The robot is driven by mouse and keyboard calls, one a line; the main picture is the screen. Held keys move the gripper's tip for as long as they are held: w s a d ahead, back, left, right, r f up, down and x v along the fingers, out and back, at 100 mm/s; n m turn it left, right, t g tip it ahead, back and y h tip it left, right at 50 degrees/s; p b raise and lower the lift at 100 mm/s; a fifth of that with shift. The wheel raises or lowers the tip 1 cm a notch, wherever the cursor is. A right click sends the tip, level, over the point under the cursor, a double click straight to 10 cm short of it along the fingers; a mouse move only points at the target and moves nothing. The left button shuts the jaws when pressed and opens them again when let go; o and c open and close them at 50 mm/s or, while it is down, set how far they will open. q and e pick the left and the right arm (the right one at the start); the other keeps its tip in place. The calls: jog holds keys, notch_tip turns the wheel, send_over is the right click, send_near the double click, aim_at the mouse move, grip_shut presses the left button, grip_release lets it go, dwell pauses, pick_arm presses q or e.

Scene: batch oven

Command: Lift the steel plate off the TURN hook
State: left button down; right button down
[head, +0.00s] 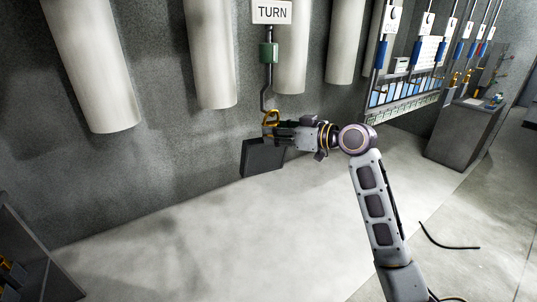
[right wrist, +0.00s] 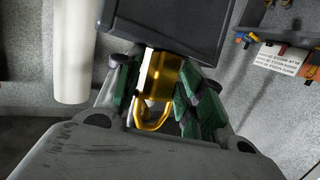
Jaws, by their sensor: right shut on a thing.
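The TURN sign (head: 271,12) hangs above a dark rod with a green block (head: 268,54). The rod ends in a bent hook (head: 264,100). A dark steel plate (head: 262,158) hangs below, tilted in the picture, with a yellow loop (head: 270,117) at its top beside the hook's lower end. My right gripper (head: 279,131) is shut on the plate's yellow handle. In the right wrist view the green finger pads flank the yellow handle (right wrist: 158,85), and the dark plate (right wrist: 168,25) shows beyond. Whether the loop still bears on the hook is unclear. My left gripper is not in view.
Several pale cylinders (head: 95,65) hang along the grey wall. At the right are a panel with several blue-handled hooks (head: 382,55) and a dark cabinet (head: 464,130). A dark bin (head: 35,255) stands at lower left. The floor below the plate is clear.

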jog(key=s+d, duration=0.5)
jog(key=s, duration=0.2)
jog(key=shift+s+d, duration=0.2)
jog(key=shift+s, duration=0.05)
dwell(1.5)
jog(key=shift+a+r, duration=0.1)
dwell(0.4)
